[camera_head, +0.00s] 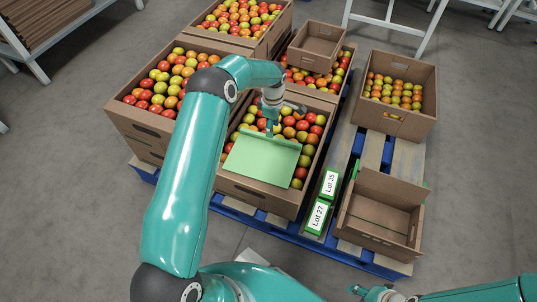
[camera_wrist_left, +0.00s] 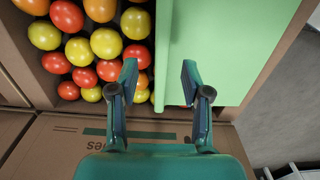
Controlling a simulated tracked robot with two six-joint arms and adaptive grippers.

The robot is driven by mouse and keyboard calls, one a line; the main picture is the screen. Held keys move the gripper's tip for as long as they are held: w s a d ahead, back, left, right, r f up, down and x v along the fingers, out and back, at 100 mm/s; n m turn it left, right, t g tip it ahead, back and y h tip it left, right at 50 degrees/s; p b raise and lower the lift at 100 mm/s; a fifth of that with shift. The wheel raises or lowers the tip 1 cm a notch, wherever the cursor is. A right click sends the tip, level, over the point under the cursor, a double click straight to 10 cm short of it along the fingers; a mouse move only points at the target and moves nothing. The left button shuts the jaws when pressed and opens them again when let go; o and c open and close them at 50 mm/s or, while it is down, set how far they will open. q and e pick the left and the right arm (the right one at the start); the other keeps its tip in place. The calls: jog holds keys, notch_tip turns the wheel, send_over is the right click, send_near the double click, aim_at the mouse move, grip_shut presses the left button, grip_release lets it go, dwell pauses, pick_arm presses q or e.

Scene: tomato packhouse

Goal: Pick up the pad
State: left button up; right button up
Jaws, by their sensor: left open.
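The pad is the flat light-green sheet (camera_head: 262,160) lying tilted on top of the tomatoes in the front middle carton (camera_head: 252,193). My left gripper (camera_head: 271,127) is above this edge, open and empty. In the left wrist view the open left gripper (camera_wrist_left: 158,78) has one finger over the pad (camera_wrist_left: 220,45) and the other over tomatoes, with the pad's edge between them. I cannot tell whether they touch it. My right gripper (camera_head: 366,292) is at the bottom edge, partly cut off, away from the pad.
The cartons stand on a blue pallet (camera_head: 285,232). Two labelled lot boxes, one marked Lot 27 (camera_head: 317,216), lie right of the pad's carton. An empty carton (camera_head: 381,217) is further right. An empty small carton (camera_head: 315,46) sits on tomatoes behind.

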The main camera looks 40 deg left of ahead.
aim_at(263, 156)
pick_arm(q)
jog(key=shift+a+f+b, duration=0.15)
jog(key=shift+f+b, duration=0.95)
jog(key=shift+f, duration=1.7)
jog(key=shift+s, duration=0.1)
grip_shut()
